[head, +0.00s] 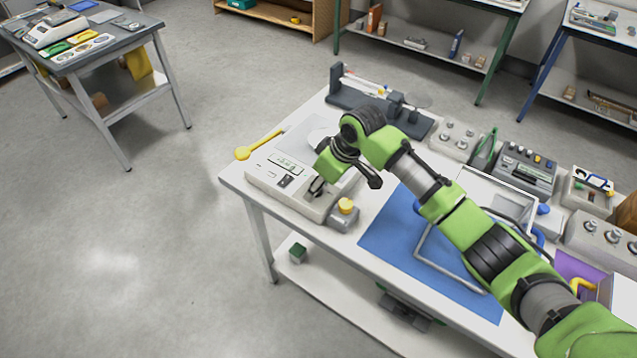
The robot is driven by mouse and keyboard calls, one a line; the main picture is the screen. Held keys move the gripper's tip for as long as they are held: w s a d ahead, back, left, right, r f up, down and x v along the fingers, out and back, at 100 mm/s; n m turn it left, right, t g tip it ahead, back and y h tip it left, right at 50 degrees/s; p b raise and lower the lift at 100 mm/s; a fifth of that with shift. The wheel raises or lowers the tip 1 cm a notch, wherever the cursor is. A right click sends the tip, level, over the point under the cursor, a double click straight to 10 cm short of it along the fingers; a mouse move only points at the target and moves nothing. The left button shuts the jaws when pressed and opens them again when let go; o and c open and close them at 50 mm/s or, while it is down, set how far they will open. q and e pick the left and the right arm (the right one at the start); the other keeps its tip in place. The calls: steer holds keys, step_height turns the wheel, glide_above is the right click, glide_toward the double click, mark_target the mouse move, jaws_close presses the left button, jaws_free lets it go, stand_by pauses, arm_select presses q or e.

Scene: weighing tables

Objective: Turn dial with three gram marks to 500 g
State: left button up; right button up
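A white bench scale (290,186) with a small display (287,164) and a dark button panel (285,181) stands at the near left corner of the white table. A dark knob-like part (316,187) shows on the right of its front; I cannot tell whether it is a dial or one of my fingertips. No gram marks are readable. My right gripper (345,178) hangs over the right side of the scale, with a dark finger pointing down to the right. Its own wrist hides part of the scale and fingers, so contact and opening are unclear. My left gripper is out of view.
A grey box with a yellow knob (345,206) stands right of the scale. A yellow spoon (258,145) lies at the left edge. A blue mat (400,240) lies under my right arm. Grey boxes with several knobs (456,138) line the back.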

steer(key=c, duration=1.1)
steer(key=shift+c, duration=0.2)
steer(key=shift+s+r+m+p, duration=0.15)
steer(key=shift+m+p, duration=0.15)
steer(key=shift+p, duration=0.3)
steer(key=m+p, duration=0.1)
steer(key=p, duration=0.1)
steer(key=m+t+h+p, duration=0.1)
steer(key=m+p, duration=0.1)
steer(key=p, duration=0.1)
steer(key=m+p, duration=0.2)
steer(key=shift+a+r+h, duration=0.15)
steer(key=shift+a+h, duration=0.1)
steer(key=shift+h, duration=0.05)
steer(key=m+h+p, duration=0.1)
steer(key=m+p, duration=0.1)
steer(key=shift+m+t, duration=0.4)
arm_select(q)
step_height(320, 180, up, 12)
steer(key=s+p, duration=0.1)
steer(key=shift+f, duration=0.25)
arm_select(e)
steer(key=shift+a+f+m+h, duration=0.15)
steer(key=shift+m+h, duration=0.2)
steer(key=shift+m, duration=0.55)
steer(key=shift+d+f+m+h, duration=0.1)
steer(key=shift+m+h, duration=0.25)
steer(key=shift+m, duration=0.55)
